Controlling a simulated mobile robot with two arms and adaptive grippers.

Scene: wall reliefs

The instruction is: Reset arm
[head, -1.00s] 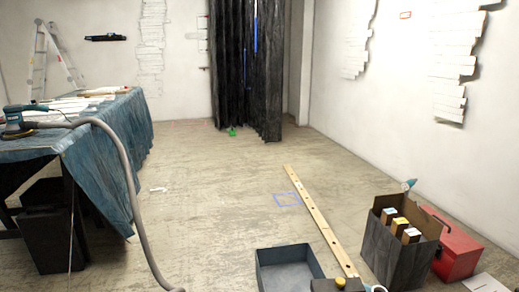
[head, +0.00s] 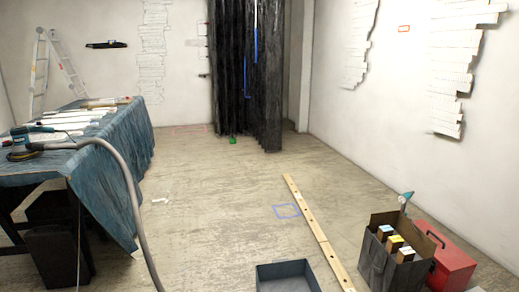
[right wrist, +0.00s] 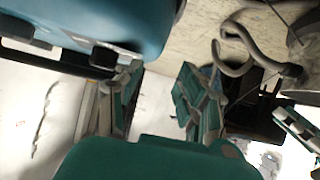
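Neither of my grippers shows in the head view. In the right wrist view my right gripper (right wrist: 160,100) has its two teal-padded fingers spread apart, with a pale gap between them and nothing held. A teal housing fills the bottom of that view, and a large blue part of the arm covers its top left.
A table with a blue cloth (head: 115,150) stands left, bearing a sander (head: 22,145) with a grey hose (head: 130,185). A long plank (head: 312,225), grey tray (head: 262,277), dark box (head: 378,262) and red case (head: 455,262) lie right.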

